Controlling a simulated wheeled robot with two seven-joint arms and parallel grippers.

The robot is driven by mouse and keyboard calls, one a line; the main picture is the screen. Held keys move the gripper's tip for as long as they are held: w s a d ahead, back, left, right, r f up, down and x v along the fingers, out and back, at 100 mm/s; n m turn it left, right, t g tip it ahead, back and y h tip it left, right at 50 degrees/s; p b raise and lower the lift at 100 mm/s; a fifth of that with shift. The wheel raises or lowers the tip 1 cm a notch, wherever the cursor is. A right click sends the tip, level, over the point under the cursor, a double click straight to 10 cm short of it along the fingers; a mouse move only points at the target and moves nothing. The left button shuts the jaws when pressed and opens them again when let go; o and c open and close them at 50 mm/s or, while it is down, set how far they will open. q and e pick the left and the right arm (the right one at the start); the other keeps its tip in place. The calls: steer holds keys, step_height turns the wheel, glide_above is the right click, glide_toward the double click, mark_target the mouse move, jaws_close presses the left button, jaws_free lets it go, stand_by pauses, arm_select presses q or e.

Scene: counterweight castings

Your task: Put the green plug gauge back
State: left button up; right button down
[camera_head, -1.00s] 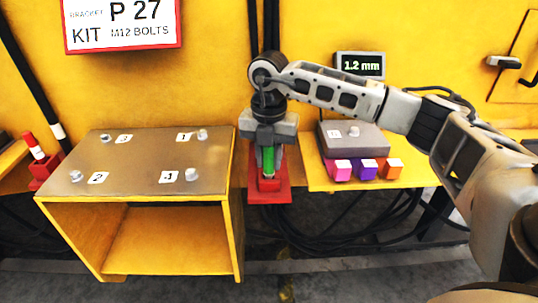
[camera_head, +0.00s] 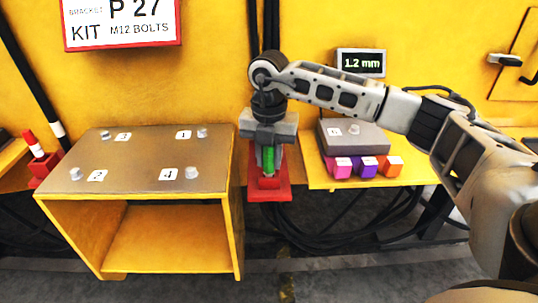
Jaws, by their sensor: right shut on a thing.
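The green plug gauge (camera_head: 268,157) stands upright, low in a red holder (camera_head: 269,191) at the picture's middle. Its upper part is hidden between my fingers. My right gripper (camera_head: 268,163) points straight down and is shut on the green plug gauge, directly above the red holder. How deep the gauge sits in the holder cannot be told. My left gripper is not in view.
Left stands a yellow bench (camera_head: 140,170) with several bolts and number labels on top. Right, a yellow shelf (camera_head: 330,180) bears a grey block (camera_head: 353,137) and pink, purple and orange cubes. A display (camera_head: 360,63) reads 1.2 mm. A red-and-white gauge (camera_head: 34,146) stands far left.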

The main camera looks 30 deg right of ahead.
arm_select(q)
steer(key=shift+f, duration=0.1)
arm_select(e)
steer(key=shift+f, duration=0.2)
steer(key=c, duration=1.1)
jaws_free()
arm_select(q)
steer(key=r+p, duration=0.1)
steer(key=p, duration=0.1)
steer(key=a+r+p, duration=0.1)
steer(key=p, duration=0.2)
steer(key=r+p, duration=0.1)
steer(key=p, duration=0.1)
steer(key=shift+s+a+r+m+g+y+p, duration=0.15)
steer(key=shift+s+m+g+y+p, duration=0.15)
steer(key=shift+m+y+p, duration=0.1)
arm_select(e)
step_height(320, 180, up, 23)
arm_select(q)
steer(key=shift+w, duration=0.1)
